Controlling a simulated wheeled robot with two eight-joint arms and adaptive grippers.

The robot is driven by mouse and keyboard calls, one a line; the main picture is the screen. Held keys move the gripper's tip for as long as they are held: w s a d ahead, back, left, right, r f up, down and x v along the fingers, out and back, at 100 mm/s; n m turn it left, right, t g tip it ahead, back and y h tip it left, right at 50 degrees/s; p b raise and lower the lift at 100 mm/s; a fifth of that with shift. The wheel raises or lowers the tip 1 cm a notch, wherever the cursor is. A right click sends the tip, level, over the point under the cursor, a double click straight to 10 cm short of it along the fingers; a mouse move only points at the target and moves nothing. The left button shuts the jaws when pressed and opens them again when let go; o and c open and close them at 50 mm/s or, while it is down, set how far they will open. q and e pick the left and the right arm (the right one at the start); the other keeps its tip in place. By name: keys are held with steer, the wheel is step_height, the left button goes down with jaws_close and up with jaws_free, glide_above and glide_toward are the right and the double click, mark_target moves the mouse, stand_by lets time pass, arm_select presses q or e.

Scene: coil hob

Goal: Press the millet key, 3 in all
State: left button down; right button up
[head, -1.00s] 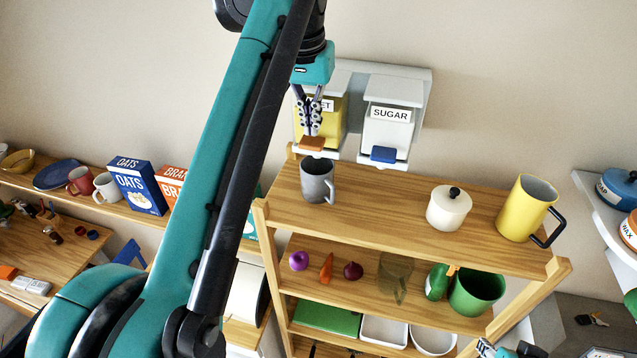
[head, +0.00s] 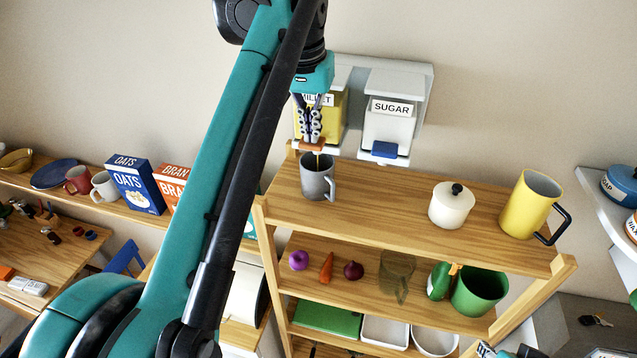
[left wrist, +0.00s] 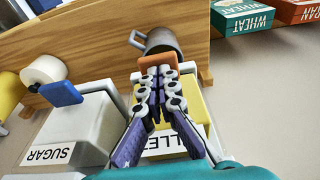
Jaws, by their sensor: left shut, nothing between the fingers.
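The millet dispenser (head: 330,112) is yellow with a partly covered label and hangs on the wall, left of the sugar dispenser. Its orange key (head: 311,146) sticks out at the bottom front; it also shows in the left wrist view (left wrist: 158,62). My left gripper (head: 311,138) is shut and empty, its fingertips against the orange key from above. A grey mug (head: 317,180) stands upright on the shelf top below the key. A thin brownish stream shows between the key and the mug. My right gripper's fingers are not in view.
The sugar dispenser (head: 388,115) with its blue key (head: 384,150) hangs close on the right. A white lidded pot (head: 451,208) and a yellow jug (head: 530,205) stand farther right on the shelf top. Cereal boxes (head: 135,185) stand on the left shelf.

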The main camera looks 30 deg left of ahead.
arm_select(q)
steer(key=shift+r, duration=0.1)
steer(key=shift+w+p+v, duration=0.25)
steer(key=shift+p+v, duration=1)
steer(key=shift+p, duration=0.1)
steer(key=shift+r, duration=0.2)
steer(key=p+v, duration=0.2)
steer(key=w+p+v, duration=0.1)
steer(key=p+v, duration=0.1)
steer(key=shift+a+r+p, duration=0.15)
steer(key=shift+r+p, duration=0.15)
steer(key=shift+r, duration=0.15)
steer(key=shift+f, duration=0.1)
